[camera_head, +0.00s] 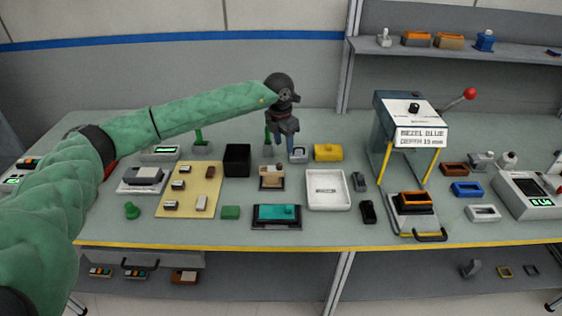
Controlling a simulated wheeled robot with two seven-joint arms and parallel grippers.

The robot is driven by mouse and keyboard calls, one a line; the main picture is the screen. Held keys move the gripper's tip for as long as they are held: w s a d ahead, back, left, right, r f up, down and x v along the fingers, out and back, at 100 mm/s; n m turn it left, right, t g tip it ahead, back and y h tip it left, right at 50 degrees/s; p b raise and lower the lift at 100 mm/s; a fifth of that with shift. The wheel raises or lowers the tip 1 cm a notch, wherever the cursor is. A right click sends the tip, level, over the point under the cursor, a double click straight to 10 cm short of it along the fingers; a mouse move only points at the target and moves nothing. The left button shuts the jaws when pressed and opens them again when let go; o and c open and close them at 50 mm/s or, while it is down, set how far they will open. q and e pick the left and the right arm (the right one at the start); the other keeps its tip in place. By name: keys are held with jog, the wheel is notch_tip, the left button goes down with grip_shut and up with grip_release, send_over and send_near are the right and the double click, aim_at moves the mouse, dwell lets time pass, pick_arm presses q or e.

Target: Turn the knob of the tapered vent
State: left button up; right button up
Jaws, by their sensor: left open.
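My left arm reaches in from the left, and its gripper (282,143) points down over the back middle of the table. The gripper is open, and I see nothing held in it. Just below and to its right is a small grey and white part (298,155); I cannot tell whether they touch. A teal, slatted-looking block (277,212) lies in a dark tray near the front edge. I cannot tell for certain which part is the tapered vent, and its knob is too small to make out. My right gripper is not in view.
A black bin (237,160), a yellow block (327,152) and a white tray (328,190) stand around the gripper. A press with a red-knobbed lever (470,94) stands to the right. A tan board (190,187) with small parts lies left. The table's front edge is yellow.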

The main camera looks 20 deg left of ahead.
aim_at(279, 165)
pick_arm(q)
jog(key=shift+s+a+g+y, duration=0.3)
jog(key=shift+s+a+y, duration=0.1)
jog(key=shift+s+a, duration=0.2)
jog(key=shift+f+p, duration=0.5)
jog(key=shift+f, duration=0.2)
notch_tip(279, 165, down, 5)
jog(key=shift+r+p, duration=0.1)
jog(key=shift+p, duration=1.1)
jog(key=shift+f, duration=0.85)
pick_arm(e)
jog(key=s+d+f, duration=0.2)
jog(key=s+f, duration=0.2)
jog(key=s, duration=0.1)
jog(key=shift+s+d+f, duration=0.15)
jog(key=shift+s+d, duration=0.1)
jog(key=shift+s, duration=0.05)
pick_arm(q)
grip_shut()
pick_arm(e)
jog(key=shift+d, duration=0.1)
